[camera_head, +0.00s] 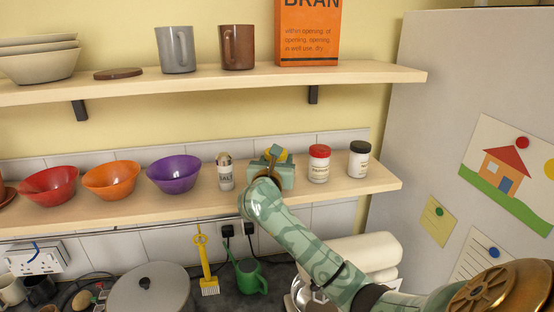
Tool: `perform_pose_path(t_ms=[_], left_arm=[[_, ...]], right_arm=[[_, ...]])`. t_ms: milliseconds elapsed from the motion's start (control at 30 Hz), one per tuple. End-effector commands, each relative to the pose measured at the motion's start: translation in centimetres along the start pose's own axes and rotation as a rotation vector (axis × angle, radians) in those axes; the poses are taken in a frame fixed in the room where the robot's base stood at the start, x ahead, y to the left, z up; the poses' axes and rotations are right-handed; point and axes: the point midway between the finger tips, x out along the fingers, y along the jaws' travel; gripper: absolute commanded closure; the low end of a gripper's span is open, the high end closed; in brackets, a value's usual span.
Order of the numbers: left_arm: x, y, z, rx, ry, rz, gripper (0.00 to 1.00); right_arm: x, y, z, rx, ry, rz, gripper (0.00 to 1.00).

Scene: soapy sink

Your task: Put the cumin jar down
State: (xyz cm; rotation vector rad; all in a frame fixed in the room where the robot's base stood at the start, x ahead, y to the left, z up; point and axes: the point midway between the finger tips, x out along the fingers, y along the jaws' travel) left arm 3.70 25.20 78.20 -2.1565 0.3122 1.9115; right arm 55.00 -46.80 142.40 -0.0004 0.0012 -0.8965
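The lid is at about the height of the neighbouring lids. My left gripper is not in view.
The salt shaker (225,172) stands close on the left. A red-lidded jar (319,168) and a black-lidded jar (359,161) stand on the right. Purple (174,175), orange (111,181) and red (50,187) bowls line the lower shelf (205,205). The upper shelf (365,73) is above.

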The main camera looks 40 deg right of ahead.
Motion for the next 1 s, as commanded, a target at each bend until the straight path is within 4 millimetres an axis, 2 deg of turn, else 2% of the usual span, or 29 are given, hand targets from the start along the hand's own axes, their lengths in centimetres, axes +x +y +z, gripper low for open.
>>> perform_pose_path(t_ms=[133, 167, 233, 600, 767, 1000], left_arm=[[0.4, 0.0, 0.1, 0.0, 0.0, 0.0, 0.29], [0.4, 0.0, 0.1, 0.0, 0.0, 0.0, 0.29], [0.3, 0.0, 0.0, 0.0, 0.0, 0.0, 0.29], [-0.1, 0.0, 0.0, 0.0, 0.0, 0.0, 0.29], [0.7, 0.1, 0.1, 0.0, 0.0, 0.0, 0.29], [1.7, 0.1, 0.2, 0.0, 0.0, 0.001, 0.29]], right_arm=[[0.0, 0.0, -0.4, 0.001, -0.001, 0.0, 0.76], [0.0, 0.0, -0.4, 0.0, 0.0, 0.0, 0.48], [0.0, 0.0, -0.3, 0.0, 0.0, 0.0, 0.29], [-0.2, 0.0, 0.2, 0.001, 0.0, 0.001, 0.29], [-3.2, 0.1, -0.2, 0.004, 0.001, 0.003, 0.29], [-8.8, 0.1, -0.2, 0.004, 0.002, 0.002, 0.29]])
